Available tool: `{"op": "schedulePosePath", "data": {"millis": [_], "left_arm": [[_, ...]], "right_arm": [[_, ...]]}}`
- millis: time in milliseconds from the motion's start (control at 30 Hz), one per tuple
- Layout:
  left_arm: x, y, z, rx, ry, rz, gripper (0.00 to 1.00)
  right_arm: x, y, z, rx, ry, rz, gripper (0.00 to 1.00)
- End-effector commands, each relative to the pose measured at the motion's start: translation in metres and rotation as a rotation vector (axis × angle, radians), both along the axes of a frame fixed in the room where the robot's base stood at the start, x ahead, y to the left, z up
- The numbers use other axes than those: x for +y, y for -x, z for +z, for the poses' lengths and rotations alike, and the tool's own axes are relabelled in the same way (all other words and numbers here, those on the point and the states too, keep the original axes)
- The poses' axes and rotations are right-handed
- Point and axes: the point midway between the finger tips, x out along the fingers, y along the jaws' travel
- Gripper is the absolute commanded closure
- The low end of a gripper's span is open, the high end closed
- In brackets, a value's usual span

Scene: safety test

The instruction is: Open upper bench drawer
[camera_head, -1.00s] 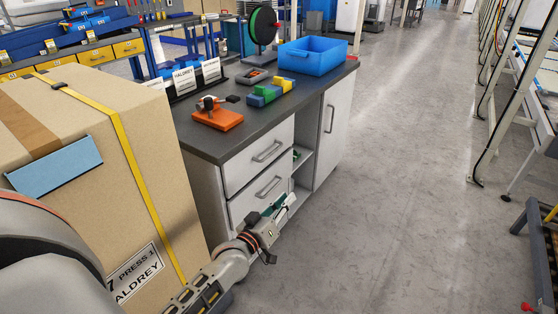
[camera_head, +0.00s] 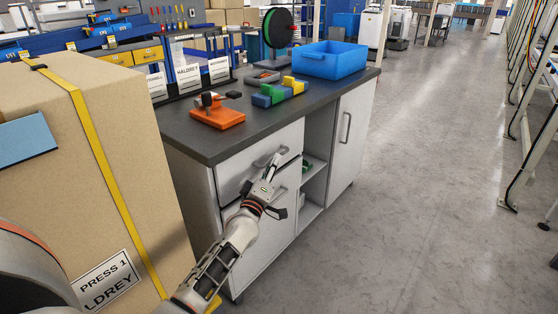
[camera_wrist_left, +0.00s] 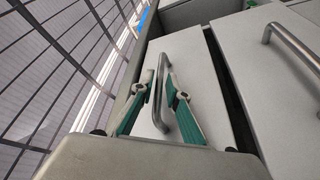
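The bench's upper drawer (camera_head: 234,173) has a pale grey front that looks flush under the dark worktop. Its bar handle (camera_wrist_left: 160,92) lies between the two fingers of my left gripper (camera_wrist_left: 160,78) in the left wrist view. The green-padded fingers stand apart on either side of the bar, so the gripper looks open around it. In the head view the left gripper (camera_head: 272,168) is in front of the upper drawer and hides part of its handle. The lower drawer (camera_head: 262,240) is below, and its handle (camera_wrist_left: 292,45) shows in the wrist view. My right gripper is not in view.
A large cardboard box (camera_head: 95,170) with a yellow strap stands left of the bench, close to my left arm. The worktop (camera_head: 190,138) holds an orange fixture (camera_head: 218,117), coloured blocks (camera_head: 280,92) and a blue bin (camera_head: 330,60). The floor (camera_head: 420,170) to the right is clear.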

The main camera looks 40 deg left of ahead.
Motion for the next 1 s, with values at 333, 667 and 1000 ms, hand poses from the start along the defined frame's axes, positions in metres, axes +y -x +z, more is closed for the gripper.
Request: {"op": "schedulePosePath", "data": {"millis": [333, 667, 1000], "left_arm": [[0.01, -0.026, 0.003, 0.004, 0.0, 0.0, 0.85], [0.01, -0.027, 0.005, 0.002, -0.001, 0.0, 0.95], [0.006, -0.027, 0.006, 0.002, -0.001, 0.0, 1.0]], "right_arm": [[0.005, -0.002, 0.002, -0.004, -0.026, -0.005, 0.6], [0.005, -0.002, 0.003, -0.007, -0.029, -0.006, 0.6], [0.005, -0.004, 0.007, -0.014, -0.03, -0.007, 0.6]]}}
